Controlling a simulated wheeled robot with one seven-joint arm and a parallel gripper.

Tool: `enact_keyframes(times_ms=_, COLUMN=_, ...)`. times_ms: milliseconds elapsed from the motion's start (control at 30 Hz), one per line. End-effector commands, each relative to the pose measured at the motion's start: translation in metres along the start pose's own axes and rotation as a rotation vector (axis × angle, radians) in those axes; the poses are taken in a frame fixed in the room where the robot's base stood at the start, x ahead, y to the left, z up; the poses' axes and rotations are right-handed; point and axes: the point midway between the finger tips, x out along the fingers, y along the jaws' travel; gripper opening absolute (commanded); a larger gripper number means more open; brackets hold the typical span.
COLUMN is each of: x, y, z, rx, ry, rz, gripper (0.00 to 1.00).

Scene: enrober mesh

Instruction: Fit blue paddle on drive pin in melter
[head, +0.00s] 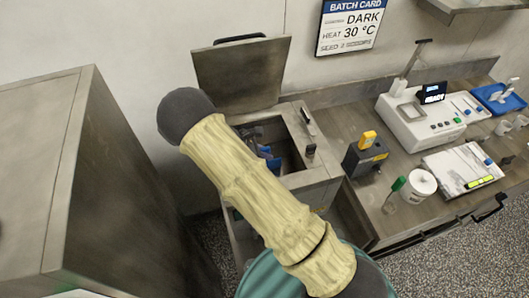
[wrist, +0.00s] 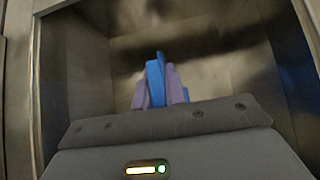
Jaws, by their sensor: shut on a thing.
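The melter (head: 318,178) is an open-topped steel box with its lid (head: 240,72) raised at the back. In the wrist view its bare steel inner wall (wrist: 215,75) surrounds my gripper. My gripper (wrist: 159,90) points down into the melter, its two purple-grey fingers shut on the blue paddle (wrist: 155,70). The blue paddle stands up narrow between the fingers, and its lower part is hidden by my gripper body. A little blue shows in the opening in the head view (head: 265,153), partly behind my arm. I cannot see the drive pin in either view.
A black box with a yellow top (head: 368,141) stands on the counter right of the melter. Beyond are a white tub (head: 420,184), a white machine (head: 420,118) and a scale-like plate (head: 463,172). A tall steel cabinet (head: 50,180) stands at left. The melter walls are close around my gripper.

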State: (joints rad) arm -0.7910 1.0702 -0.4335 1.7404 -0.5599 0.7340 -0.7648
Motion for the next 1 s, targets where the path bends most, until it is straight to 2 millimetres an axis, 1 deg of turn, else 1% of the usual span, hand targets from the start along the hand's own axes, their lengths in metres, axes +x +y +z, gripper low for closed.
enact_keyframes(times_ms=133, x=0.003, y=0.0, z=-0.002, rx=0.0, ry=0.0, rz=0.0, gripper=0.0)
enact_keyframes(times_ms=167, x=0.002, y=0.0, z=-0.002, rx=0.0, ry=0.0, rz=0.0, gripper=0.14)
enact_keyframes(times_ms=200, x=0.002, y=0.0, z=-0.002, rx=0.001, ry=0.0, rz=0.0, gripper=0.22)
enact_keyframes(times_ms=267, x=0.002, y=0.0, z=-0.002, rx=0.0, ry=0.0, rz=0.0, gripper=0.34)
enact_keyframes(times_ms=300, x=0.002, y=0.0, z=-0.002, rx=0.0, ry=0.0, rz=0.0, gripper=0.38)
enact_keyframes(times_ms=567, x=0.002, y=0.0, z=-0.003, rx=0.0, ry=0.001, rz=0.0, gripper=0.38)
enact_keyframes(times_ms=667, x=-0.002, y=0.0, z=-0.003, rx=0.0, ry=0.001, rz=0.001, gripper=0.38)
enact_keyframes(times_ms=767, x=-0.011, y=0.001, z=-0.004, rx=0.001, ry=0.003, rz=0.003, gripper=0.38)
enact_keyframes(times_ms=833, x=-0.02, y=0.001, z=-0.004, rx=0.002, ry=0.004, rz=0.004, gripper=0.38)
enact_keyframes(times_ms=1000, x=-0.052, y=0.001, z=-0.005, rx=0.002, ry=0.004, rz=0.005, gripper=0.38)
